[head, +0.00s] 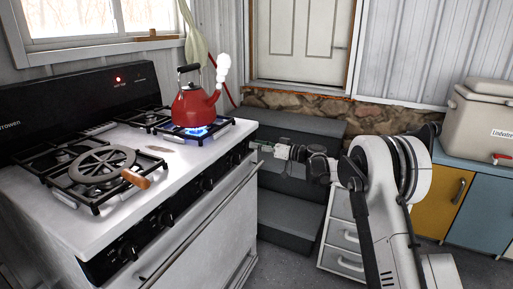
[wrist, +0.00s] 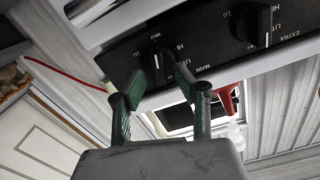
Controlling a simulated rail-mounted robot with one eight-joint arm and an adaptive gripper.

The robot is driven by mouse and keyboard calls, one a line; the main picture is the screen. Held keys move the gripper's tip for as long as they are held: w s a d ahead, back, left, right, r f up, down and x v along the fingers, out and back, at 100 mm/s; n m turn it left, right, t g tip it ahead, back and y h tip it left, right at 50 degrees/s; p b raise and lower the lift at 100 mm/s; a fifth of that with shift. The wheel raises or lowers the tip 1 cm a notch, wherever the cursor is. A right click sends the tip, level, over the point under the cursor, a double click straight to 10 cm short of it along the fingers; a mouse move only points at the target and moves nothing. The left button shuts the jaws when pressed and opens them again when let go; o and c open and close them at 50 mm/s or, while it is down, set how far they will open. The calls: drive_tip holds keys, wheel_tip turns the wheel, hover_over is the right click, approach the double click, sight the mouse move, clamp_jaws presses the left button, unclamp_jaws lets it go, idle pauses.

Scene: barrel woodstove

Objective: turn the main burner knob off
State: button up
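The stove's main burner knob (wrist: 160,64) is black and sits on the dark control panel in the wrist view, close to the printed "MAIN" label. My gripper (wrist: 161,75) has green fingers that reach up to this knob, one on each side of it. The fingertips are apart with the knob between them, and I cannot tell whether they press on it. In the head view my gripper (head: 262,147) is at the right end of the stove front, and the knob there is hidden. Under the red kettle (head: 194,106) a blue flame (head: 197,132) burns.
A second knob (wrist: 265,24) is to the right in the wrist view, by the "EXTRA" label. The white stove (head: 100,215) has more front knobs and an oven handle. Dark steps (head: 285,215) are behind my gripper.

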drive_tip(key=shift+w+a, duration=0.1)
drive_tip(key=shift+a, duration=0.1)
clamp_jaws()
idle(0.4)
